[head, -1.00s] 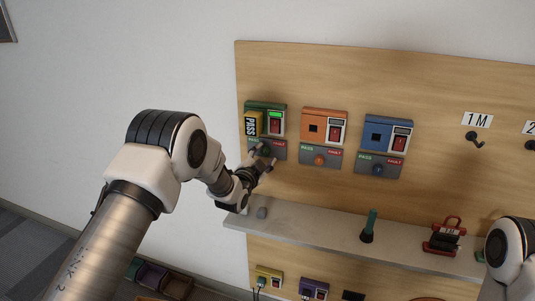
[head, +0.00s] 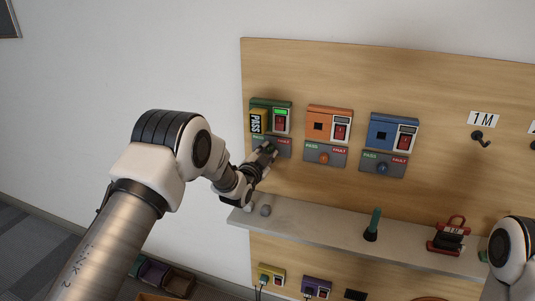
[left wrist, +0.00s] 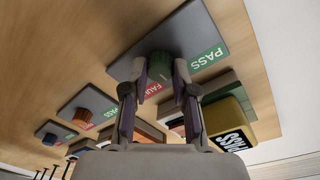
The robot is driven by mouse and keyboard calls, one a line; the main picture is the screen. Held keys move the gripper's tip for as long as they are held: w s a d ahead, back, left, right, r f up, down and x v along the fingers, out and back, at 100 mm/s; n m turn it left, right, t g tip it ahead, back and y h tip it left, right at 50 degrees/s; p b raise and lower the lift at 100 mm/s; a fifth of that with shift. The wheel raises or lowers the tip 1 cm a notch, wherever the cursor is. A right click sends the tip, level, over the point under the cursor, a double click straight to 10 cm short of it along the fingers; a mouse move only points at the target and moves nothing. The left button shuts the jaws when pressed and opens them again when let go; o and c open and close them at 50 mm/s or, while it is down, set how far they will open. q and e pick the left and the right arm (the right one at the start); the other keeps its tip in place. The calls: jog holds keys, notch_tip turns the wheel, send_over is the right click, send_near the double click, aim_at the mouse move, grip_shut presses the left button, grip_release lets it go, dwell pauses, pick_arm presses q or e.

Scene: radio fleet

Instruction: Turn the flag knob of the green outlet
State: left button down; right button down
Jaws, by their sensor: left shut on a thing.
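The green outlet (head: 270,103) is at the upper left of the wooden board, with a lit green window, a red switch and a yellow PASS block (head: 256,122). Below it is a grey plate with PASS and FAULT labels. The green flag knob (left wrist: 160,62) of this plate shows in the left wrist view, between the fingertips. My left gripper (head: 268,149) is shut on the knob and hides most of it in the head view. The gripper also shows in the left wrist view (left wrist: 160,75). My right gripper is out of view; only part of that arm shows at the right edge.
An orange outlet (head: 329,122) and a blue outlet (head: 391,131) sit to the right, each with its own knob plate. A grey shelf (head: 320,224) below holds a green upright handle (head: 373,225) and a red-and-black object (head: 449,235). Hooks are at the right.

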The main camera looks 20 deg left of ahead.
pick_arm(q)
jog(key=n+b, duration=0.1)
jog(key=n, duration=0.2)
jog(key=n+b, duration=0.1)
jog(key=shift+f+b, duration=0.25)
jog(key=shift+b, duration=0.1)
jog(key=shift+n+b, duration=0.8)
jog(key=shift+n, duration=1.4)
jog(key=c, duration=0.9)
grip_release()
jog(key=shift+a+r, duration=0.1)
jog(key=shift+s, duration=0.15)
jog(key=s, duration=1.1)
jog(key=shift+s+a+f, duration=0.25)
jog(key=shift+s+a, duration=0.15)
jog(key=shift+a, duration=0.05)
